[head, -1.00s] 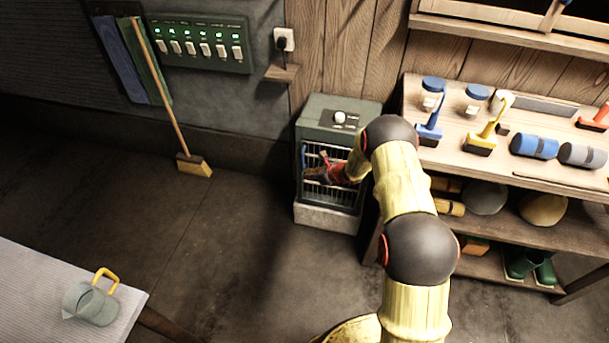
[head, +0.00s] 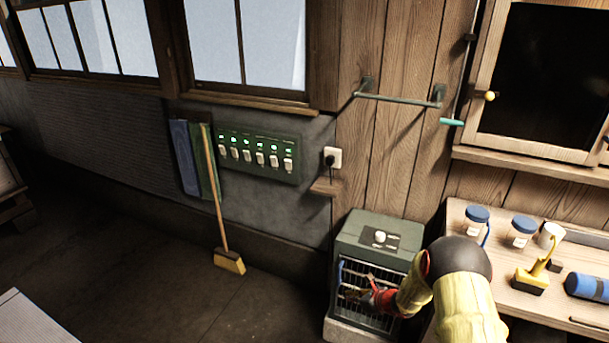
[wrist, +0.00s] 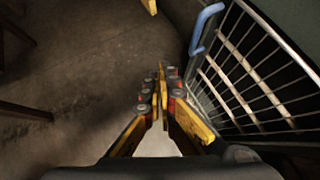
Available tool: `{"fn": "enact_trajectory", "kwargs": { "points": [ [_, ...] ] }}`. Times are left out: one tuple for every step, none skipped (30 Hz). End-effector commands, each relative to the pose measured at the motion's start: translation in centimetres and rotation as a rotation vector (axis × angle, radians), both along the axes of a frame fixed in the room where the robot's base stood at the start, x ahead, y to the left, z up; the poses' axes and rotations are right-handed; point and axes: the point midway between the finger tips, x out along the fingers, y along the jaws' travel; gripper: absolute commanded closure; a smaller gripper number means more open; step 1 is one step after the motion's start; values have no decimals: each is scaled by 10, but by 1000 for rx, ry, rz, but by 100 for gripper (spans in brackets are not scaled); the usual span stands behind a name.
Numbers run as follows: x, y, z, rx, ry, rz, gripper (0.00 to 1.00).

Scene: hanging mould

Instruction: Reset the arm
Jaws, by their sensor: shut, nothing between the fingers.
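My arm reaches from the lower right of the head view to a green-grey heater (head: 352,238) with a knob on top and a wire grille front. My gripper (head: 346,293) is in front of the grille, and my own links hide part of the heater's right side. In the wrist view my gripper (wrist: 162,72) has its yellow fingers together with nothing between them. The grille (wrist: 265,80) and its blue handle (wrist: 203,27) are just right of the fingers. I cannot tell whether the fingers touch the grille.
A broom (head: 228,262) leans below a switch panel (head: 258,155). A rail (head: 400,98) is on the wall above.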

Motion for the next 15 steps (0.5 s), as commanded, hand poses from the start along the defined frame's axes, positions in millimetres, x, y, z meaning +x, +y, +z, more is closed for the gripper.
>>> {"fn": "enact_trajectory", "kwargs": {
  "points": [
    [0,1,1,-10,-11,18,100],
    [-2,4,1,-22,-20,51,100],
    [-9,9,-2,-39,-24,98,100],
    [-17,15,-5,-50,-23,140,100],
    [-28,21,-9,-61,-19,189,100],
    [-44,29,-14,-78,-14,259,100],
    [-57,35,-16,-91,-13,318,100],
    [-68,41,-13,-106,-16,379,100],
    [-81,47,-7,-128,-27,461,100],
    [-92,52,0,-146,-37,525,100],
    [-101,56,9,-164,-50,588,100],
    [-114,61,22,-191,-69,676,100],
    [-124,65,34,-212,-85,741,100],
    [-134,68,45,-236,-102,811,100],
    [-148,72,63,-269,-126,904,100]
  ]
}}
